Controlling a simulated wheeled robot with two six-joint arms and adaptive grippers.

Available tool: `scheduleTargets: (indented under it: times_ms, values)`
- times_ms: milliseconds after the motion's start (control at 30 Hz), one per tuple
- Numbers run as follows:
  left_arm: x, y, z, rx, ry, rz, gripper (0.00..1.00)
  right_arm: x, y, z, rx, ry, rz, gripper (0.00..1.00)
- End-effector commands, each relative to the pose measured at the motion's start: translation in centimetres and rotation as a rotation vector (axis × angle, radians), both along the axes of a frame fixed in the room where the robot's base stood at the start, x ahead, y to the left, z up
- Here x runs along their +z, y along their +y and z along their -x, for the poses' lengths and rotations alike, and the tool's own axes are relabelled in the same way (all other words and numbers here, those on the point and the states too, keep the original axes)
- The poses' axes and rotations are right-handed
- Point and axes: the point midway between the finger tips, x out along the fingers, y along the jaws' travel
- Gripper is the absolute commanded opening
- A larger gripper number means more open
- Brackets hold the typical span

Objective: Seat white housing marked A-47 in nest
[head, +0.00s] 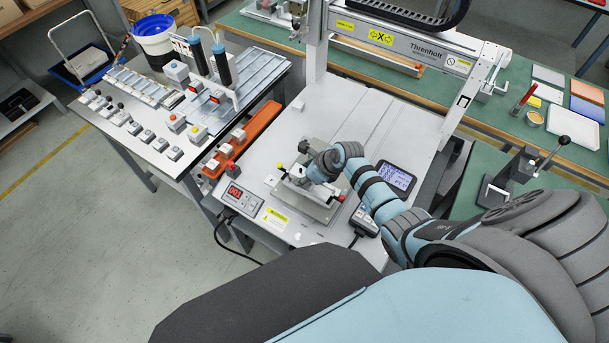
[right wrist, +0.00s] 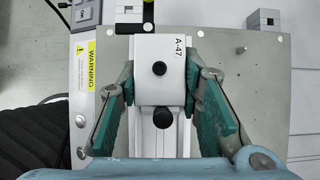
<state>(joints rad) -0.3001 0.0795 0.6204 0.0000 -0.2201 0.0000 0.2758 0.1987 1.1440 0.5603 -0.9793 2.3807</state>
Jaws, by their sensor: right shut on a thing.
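The white housing marked A-47 (right wrist: 160,60) sits between the fingers of my right gripper (right wrist: 162,82) in the right wrist view. The fingers press on its two sides, and its label is at the upper right. It is in line with the nest's narrow channel on the grey metal fixture plate (right wrist: 255,85). I cannot tell whether it rests fully down or is slightly above. In the head view my right gripper (head: 318,170) is over the fixture plate (head: 310,205) and mostly hides the housing. My left gripper is not in view.
A black clamp piece (right wrist: 135,12) stands beyond the housing. An orange rack (head: 243,140) with small blocks lies left of the fixture, and a red-digit controller (head: 240,197) is at front left. A dark-screened pendant (head: 396,177) lies to the right. The gantry beam (head: 400,40) spans behind.

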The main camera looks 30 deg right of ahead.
Motion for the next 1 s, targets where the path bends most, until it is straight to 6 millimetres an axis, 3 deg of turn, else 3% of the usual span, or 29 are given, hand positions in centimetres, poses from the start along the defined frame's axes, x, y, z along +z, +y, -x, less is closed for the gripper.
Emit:
scheduleTargets:
  times_ms: [33, 67, 100, 233, 1000]
  values:
    - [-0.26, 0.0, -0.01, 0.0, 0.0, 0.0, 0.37, -1.79, 0.23, 1.58, 0.0, 0.05, -0.007, 0.0]
    - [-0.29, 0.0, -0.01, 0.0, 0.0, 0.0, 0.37, -1.84, 0.23, 1.58, 0.0, 0.05, -0.007, 0.0]
    - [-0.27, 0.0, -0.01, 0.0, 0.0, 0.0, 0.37, -1.83, 0.23, 1.58, -0.001, 0.049, -0.006, 0.37]
    - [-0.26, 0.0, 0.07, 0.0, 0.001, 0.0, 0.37, -1.82, 0.09, 1.62, -0.001, 0.05, -0.005, 0.56]
    - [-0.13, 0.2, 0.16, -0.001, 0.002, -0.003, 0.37, -1.25, -0.17, 1.69, -0.001, 0.046, -0.001, 0.56]
